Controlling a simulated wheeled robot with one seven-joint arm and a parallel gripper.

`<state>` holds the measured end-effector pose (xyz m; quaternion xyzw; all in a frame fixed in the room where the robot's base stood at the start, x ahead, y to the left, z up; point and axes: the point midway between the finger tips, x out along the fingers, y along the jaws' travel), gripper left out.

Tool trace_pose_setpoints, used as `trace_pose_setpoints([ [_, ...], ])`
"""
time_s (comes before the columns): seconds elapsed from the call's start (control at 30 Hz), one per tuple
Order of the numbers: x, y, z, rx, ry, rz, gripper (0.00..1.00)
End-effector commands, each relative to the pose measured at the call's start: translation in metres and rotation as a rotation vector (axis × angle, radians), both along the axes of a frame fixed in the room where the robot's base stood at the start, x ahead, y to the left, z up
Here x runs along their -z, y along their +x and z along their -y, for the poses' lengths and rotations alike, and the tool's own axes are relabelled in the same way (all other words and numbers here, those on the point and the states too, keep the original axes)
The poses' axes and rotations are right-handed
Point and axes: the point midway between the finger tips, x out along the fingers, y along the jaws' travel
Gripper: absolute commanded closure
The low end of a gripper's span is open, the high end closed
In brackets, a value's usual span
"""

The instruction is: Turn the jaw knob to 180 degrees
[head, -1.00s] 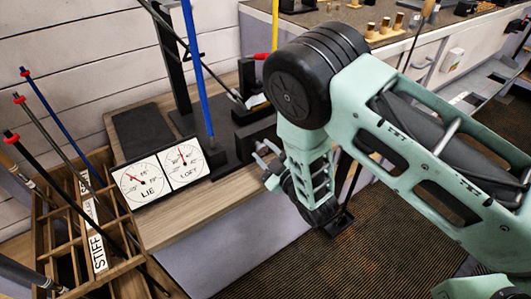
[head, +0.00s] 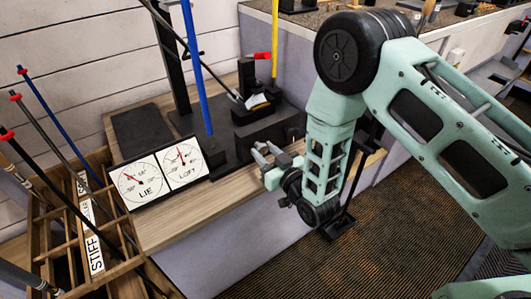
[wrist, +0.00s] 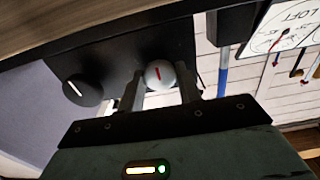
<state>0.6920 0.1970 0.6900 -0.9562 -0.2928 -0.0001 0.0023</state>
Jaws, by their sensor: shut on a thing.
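My gripper (head: 266,155) is at the front of the black bending machine (head: 262,128) on the bench. In the wrist view, its two fingers (wrist: 160,90) stand on either side of a round light grey knob (wrist: 159,74) with a red line, and are shut on it. The red line runs close to upright in that picture. A black knob (wrist: 82,89) with a slanted white line sits to the left, apart from the fingers. No label shows which is the jaw knob.
The LIE dial (head: 141,184) and LOFT dial (head: 183,162) stand left of my gripper. A blue rod (head: 197,75) rises behind them. A red-handled lever (head: 262,56) is on the machine. A wooden shaft rack (head: 70,237) fills the lower left.

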Motion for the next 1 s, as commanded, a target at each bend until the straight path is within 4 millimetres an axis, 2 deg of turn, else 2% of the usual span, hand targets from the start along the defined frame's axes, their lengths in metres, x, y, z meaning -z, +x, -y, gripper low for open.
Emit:
trace_pose_setpoints([
  [0.47,0.002,-0.001,0.001,0.000,0.006,-0.013,0.88],
  [0.5,0.002,-0.001,0.001,0.000,0.006,-0.013,0.55],
  [0.53,0.002,-0.001,0.001,0.000,0.007,-0.012,0.46],
  [0.87,0.001,-0.002,0.001,0.000,0.007,-0.009,0.44],
  [1.0,0.002,-0.012,0.008,0.000,0.006,-0.010,0.44],
])
